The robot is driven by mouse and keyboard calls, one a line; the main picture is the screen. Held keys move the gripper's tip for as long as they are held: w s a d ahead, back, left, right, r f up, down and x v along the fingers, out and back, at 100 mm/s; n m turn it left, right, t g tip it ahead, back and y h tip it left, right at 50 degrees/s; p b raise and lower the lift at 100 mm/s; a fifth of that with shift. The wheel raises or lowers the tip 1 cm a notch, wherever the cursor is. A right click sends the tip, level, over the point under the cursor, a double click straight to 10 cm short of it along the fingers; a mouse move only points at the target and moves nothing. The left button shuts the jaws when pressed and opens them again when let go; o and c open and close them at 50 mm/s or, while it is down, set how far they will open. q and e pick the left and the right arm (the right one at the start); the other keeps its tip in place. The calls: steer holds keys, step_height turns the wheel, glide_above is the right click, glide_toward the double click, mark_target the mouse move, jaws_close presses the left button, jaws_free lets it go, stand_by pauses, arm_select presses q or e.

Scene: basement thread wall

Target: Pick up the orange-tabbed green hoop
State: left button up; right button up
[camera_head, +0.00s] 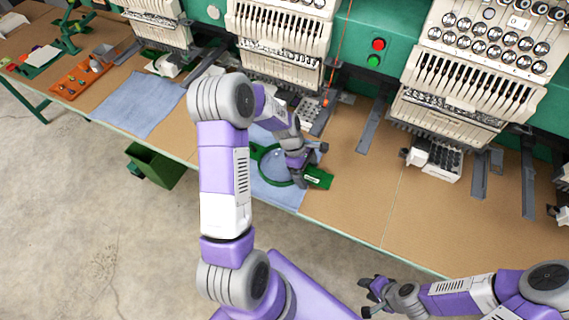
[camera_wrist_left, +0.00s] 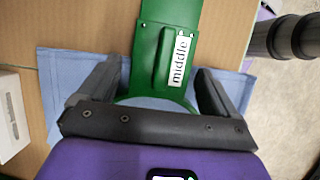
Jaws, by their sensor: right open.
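A green hoop (camera_head: 263,171) lies on blue cloth near the table's front edge, with a green tab (camera_head: 319,178) to its right. In the left wrist view the tab (camera_wrist_left: 157,50) carries a white label reading "middle"; I see no orange on it. My left gripper (camera_head: 301,168) is over the hoop's right side. Its fingers (camera_wrist_left: 160,80) are apart, one on each side of the hoop near the tab, and not closed on it. Part of the hoop is hidden by the gripper. My right gripper (camera_head: 374,289) is open and empty in front of the table.
Embroidery machine heads (camera_head: 280,40) line the table's back. A blue cloth (camera_head: 138,103) and an orange tray (camera_head: 80,79) lie to the left. A green open box (camera_head: 155,166) hangs below the front edge. The table (camera_head: 360,205) right of the hoop is clear.

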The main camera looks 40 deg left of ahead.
arm_select(q)
steer(key=c, duration=1.2)
